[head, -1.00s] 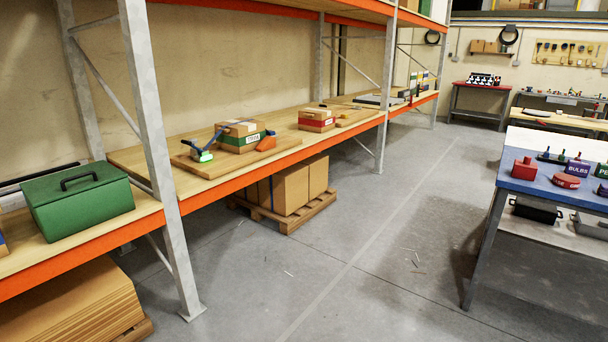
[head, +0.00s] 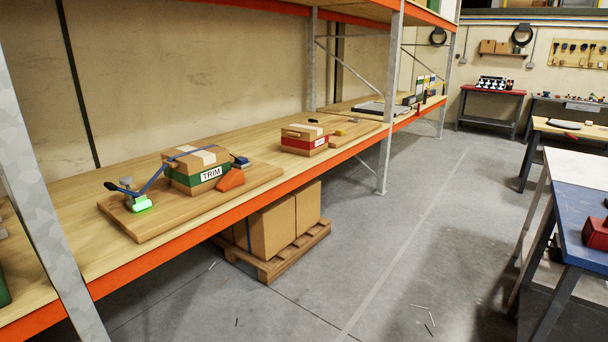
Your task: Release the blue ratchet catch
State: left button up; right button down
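A blue strap (head: 154,178) runs over a cardboard box labelled TRIM (head: 196,171) with a green band, on a wooden board (head: 165,223) on the shelf. A small dark blue piece (head: 240,162) sits at the box's right side. I cannot tell which blue part is the catch. Neither of my grippers is in view.
An orange wedge (head: 231,180) lies in front of the box. A red-banded box (head: 304,140) stands further along the shelf. A grey upright (head: 40,190) stands at the left. A blue-topped table (head: 580,222) is at the right; the floor aisle (head: 400,240) between is mostly clear.

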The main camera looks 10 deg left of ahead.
aim_at(125, 180)
jog(key=u, duration=0.3)
jog(key=i, duration=1.1)
jog(key=u, duration=1.55)
jog(key=i, duration=1.05)
jog(key=u, duration=0.85)
